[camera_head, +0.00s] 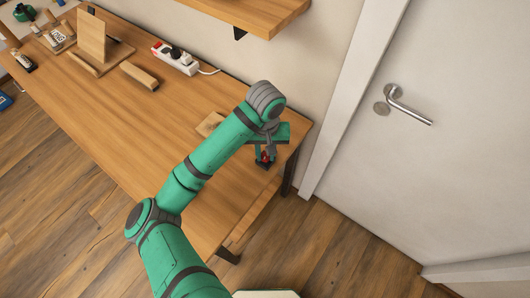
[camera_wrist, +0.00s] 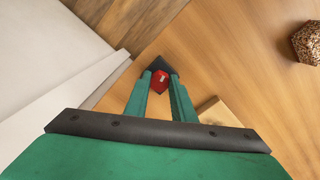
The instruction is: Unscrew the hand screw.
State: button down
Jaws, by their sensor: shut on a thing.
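The hand screw is a small red knob with a pale mark on top, seen in the wrist view (camera_wrist: 160,82). It sits on a dark diamond-shaped base (camera_wrist: 155,64) near the table's edge. In the head view the red knob (camera_head: 265,156) is small and partly hidden by my gripper, with the dark base (camera_head: 262,166) below it. My gripper (camera_wrist: 160,76), with two green fingers, points down at the base. Its fingertips are on either side of the knob and it is shut on it. The screw's thread is hidden.
A pale wooden block (camera_wrist: 219,113) lies on the table beside my gripper. A brown speckled object (camera_wrist: 307,43) is at the wrist view's right edge. A power strip (camera_head: 176,58) stands along the wall, under a shelf (camera_head: 250,10). The table's middle (camera_head: 120,115) is clear.

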jog(key=c, duration=1.6)
grip_release()
jog(key=shift+w+d, duration=0.1)
jog(key=shift+d, duration=0.05)
